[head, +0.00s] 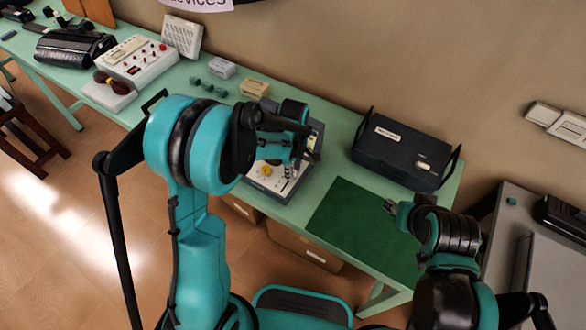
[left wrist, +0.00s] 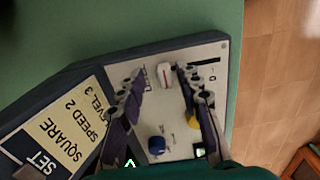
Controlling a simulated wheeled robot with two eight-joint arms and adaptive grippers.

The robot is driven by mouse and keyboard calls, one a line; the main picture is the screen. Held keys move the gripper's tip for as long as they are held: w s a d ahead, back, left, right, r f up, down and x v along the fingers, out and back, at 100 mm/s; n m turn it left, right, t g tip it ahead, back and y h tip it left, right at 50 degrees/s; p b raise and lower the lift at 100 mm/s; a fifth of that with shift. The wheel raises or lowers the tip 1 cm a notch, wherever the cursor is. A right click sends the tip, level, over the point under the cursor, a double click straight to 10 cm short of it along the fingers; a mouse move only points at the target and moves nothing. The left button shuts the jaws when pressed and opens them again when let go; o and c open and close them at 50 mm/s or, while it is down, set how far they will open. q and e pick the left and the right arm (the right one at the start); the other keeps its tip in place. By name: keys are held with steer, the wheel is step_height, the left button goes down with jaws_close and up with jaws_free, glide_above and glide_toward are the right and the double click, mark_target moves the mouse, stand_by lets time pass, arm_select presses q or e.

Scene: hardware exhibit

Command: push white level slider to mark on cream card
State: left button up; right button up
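The control box has a light panel (left wrist: 214,62) and lies beneath my left gripper (left wrist: 158,76). In the left wrist view the white level slider (left wrist: 165,70) shows between the two spread fingertips, with a gap to each. No grip on it is visible. The cream card (left wrist: 66,122) lies on the box's left part and reads SET, SQUARE, SPEED 2, LEVEL 3. In the head view my left gripper (head: 291,140) hides much of the box (head: 262,188). My right gripper (head: 390,206) is over the green mat; its finger opening is too small to tell.
A dark case (head: 400,150) stands right of the box, behind the bare dark green mat (head: 350,225). Small blocks (head: 254,88) stand behind the box.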

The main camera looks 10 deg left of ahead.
arm_select(q)
step_height(320, 180, up, 12)
stand_by(0.6)
steer(key=s+a+r+m+t, duration=0.2)
steer(key=s+a+m+t, duration=0.1)
steer(key=s+m, duration=0.4)
steer(key=s+a+r+m+t+b, duration=0.1)
steer(key=s+a+m+t, duration=0.2)
steer(key=s+m, duration=0.4)
steer(key=shift+s+a+r+t, duration=0.4)
steer(key=shift+s+t, duration=0.2)
steer(key=shift+s, duration=0.45)
stand_by(1.9)
